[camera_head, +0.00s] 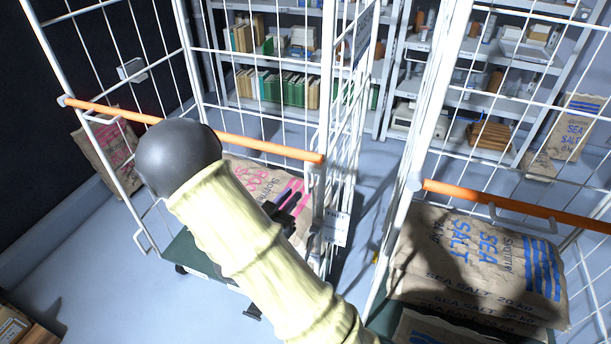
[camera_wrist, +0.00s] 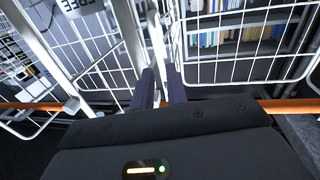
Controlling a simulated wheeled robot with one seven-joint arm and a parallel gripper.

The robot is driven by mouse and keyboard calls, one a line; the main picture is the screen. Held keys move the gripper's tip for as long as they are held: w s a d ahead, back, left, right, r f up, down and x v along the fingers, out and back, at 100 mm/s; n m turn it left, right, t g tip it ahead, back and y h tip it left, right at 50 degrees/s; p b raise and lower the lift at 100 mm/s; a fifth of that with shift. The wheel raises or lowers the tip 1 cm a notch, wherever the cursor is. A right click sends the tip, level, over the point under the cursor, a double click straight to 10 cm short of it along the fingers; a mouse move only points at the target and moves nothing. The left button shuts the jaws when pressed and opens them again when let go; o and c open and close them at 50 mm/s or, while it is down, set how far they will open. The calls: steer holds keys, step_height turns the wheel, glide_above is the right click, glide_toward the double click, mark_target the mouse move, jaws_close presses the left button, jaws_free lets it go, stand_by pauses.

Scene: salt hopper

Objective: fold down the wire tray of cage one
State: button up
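In the head view a left cage with a white wire frame and an orange bar (camera_head: 265,148) holds a paper sack with pink print (camera_head: 250,182). A right cage with a similar orange bar (camera_head: 505,199) stands beside it. I cannot tell which is cage one, or pick out its wire tray for sure. My gripper (camera_head: 285,212) is low by the left cage's right post, partly behind my arm. In the wrist view the dark fingers (camera_wrist: 161,85) are a little apart, with white bars (camera_wrist: 155,35) between and beyond them. Whether they grip a bar is unclear.
Sea salt sacks (camera_head: 470,262) lie in the right cage. Shelves (camera_head: 290,62) with books and boxes stand behind. Another sack (camera_head: 108,155) leans at the left wall. Cage posts crowd close around my gripper.

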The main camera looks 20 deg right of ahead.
mark_target(306, 180)
steer(key=p+x, duration=0.1)
steer(key=x, duration=0.6)
steer(key=shift+d+r, duration=0.1)
steer(key=shift+d, duration=0.15)
steer(key=shift+w+d+p, duration=0.3)
steer(key=shift+d+p, duration=0.05)
steer(key=shift+d, duration=0.05)
jaws_close()
